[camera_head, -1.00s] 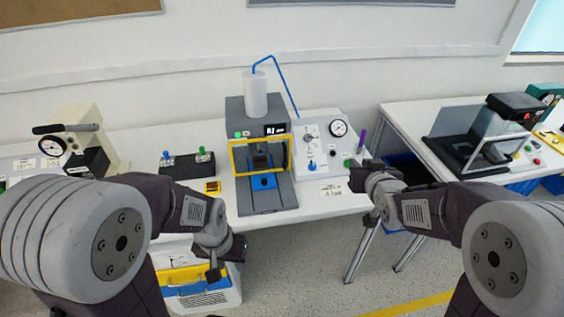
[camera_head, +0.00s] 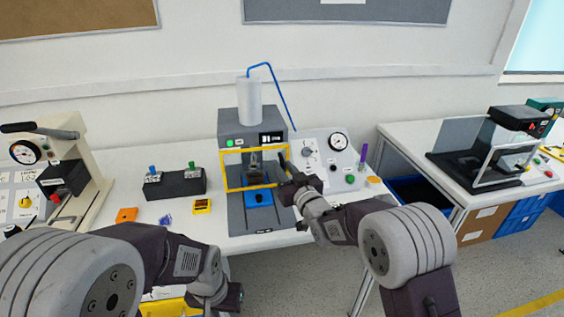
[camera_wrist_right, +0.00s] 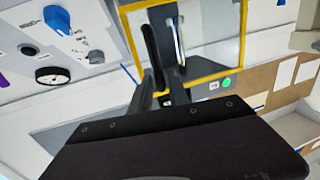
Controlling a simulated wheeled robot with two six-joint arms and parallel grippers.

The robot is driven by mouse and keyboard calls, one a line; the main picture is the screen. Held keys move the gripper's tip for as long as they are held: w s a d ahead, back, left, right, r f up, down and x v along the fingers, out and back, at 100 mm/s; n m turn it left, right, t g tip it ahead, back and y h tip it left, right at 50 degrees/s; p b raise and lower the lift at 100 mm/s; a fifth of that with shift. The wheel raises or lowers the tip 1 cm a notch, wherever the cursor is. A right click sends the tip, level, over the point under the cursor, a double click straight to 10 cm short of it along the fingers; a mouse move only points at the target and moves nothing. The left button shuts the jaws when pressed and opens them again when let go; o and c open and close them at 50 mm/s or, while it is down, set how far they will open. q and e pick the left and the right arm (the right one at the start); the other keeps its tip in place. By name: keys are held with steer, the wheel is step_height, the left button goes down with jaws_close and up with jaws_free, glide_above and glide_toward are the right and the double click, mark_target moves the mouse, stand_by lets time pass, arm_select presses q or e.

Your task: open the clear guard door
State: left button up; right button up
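The clear guard door with its yellow frame (camera_head: 225,172) stands on the front of the grey press (camera_head: 243,122) and looks closed. Contact with the handle cannot be told. My left gripper (camera_head: 232,297) hangs low in front of the table, and its fingers are unclear.
A sloped panel with a gauge (camera_head: 338,141), knobs and a purple-handled tool (camera_head: 364,155) stands right of the press. A black box with blue and green levers (camera_head: 174,184) and small orange and yellow pieces lie left. The table front between them is fairly clear.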

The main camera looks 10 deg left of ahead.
steer(key=shift+x, duration=1.1)
jaws_close()
stand_by(0.6)
